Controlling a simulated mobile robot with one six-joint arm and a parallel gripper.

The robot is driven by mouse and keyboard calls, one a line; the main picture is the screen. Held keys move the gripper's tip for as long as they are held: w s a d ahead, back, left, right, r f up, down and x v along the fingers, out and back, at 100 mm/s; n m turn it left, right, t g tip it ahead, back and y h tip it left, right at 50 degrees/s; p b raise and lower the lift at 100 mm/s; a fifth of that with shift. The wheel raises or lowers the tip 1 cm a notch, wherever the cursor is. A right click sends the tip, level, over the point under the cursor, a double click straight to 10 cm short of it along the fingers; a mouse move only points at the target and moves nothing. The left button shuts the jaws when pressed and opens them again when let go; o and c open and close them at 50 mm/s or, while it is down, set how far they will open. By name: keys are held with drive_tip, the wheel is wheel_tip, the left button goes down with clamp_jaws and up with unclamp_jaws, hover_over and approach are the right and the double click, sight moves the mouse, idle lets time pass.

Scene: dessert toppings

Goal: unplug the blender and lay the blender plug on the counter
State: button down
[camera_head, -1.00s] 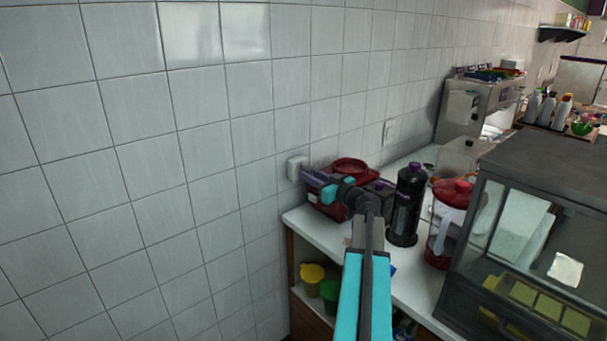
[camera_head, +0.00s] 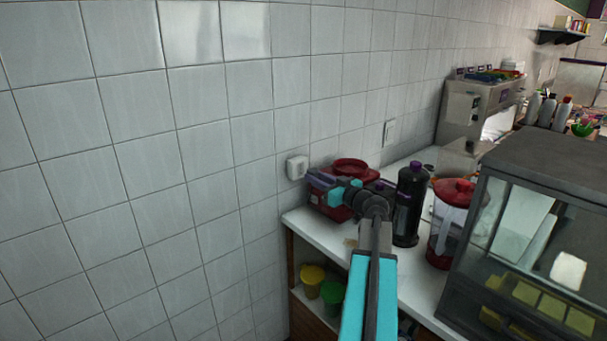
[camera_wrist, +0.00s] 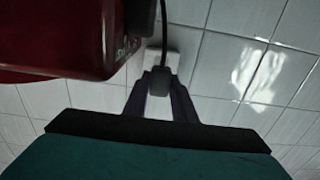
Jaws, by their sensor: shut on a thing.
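My gripper (camera_wrist: 160,105) is shut on a black plug (camera_wrist: 159,80) in the wrist view, with a finger on each side. A dark cord (camera_wrist: 164,30) runs up from it. The white wall socket (camera_wrist: 178,66) is behind the plug. In the head view, the socket (camera_head: 296,168) shows bare on the wall. My gripper (camera_head: 316,181) is to its right, with a small gap, above the counter (camera_head: 300,220). The plug cannot be made out there. A red appliance (camera_head: 334,211) stands behind my gripper; its side (camera_wrist: 55,40) fills the wrist view's upper left. I cannot tell whether it is the blender.
A dark bottle (camera_head: 408,205) and a red-lidded clear jug (camera_head: 449,225) stand right of my gripper. A glass display case (camera_head: 540,160) fills the right side. Yellow (camera_head: 312,282) and green (camera_head: 332,293) cups sit on the shelf below.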

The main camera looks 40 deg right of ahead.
drive_tip(key=shift+s+b, duration=0.35)
drive_tip(key=shift+s, duration=0.35)
drive_tip(key=shift+s+a+r+g+p, duration=0.2)
drive_tip(key=shift+g+p, duration=0.3)
drive_tip(key=shift+p, duration=0.7)
drive_tip(key=shift+s+a+f+g+p, duration=0.15)
drive_tip(key=shift+s+g+p, duration=0.25)
drive_tip(key=shift+g+p, duration=1.05)
drive_tip(key=shift+s+a+r+g+p, duration=0.15)
drive_tip(key=shift+s+g+p, duration=0.3)
drive_tip(key=shift+p, duration=1.9)
drive_tip(key=shift+s+a+f+g+p, duration=0.15)
drive_tip(key=shift+s+g+p, duration=0.2)
drive_tip(key=shift+g+p, duration=1.1)
drive_tip(key=shift+s+a+f+t+p, duration=0.15)
drive_tip(key=shift+t+p, duration=0.15)
drive_tip(key=shift+t, duration=0.15)
drive_tip(key=shift+s+a+b, duration=0.75)
drive_tip(key=shift+s+a, duration=0.45)
drive_tip(key=shift+s, duration=0.25)
drive_tip(key=shift+b, duration=0.4)
drive_tip(key=shift+f+b, duration=6)
drive_tip(key=shift+f, duration=0.75)
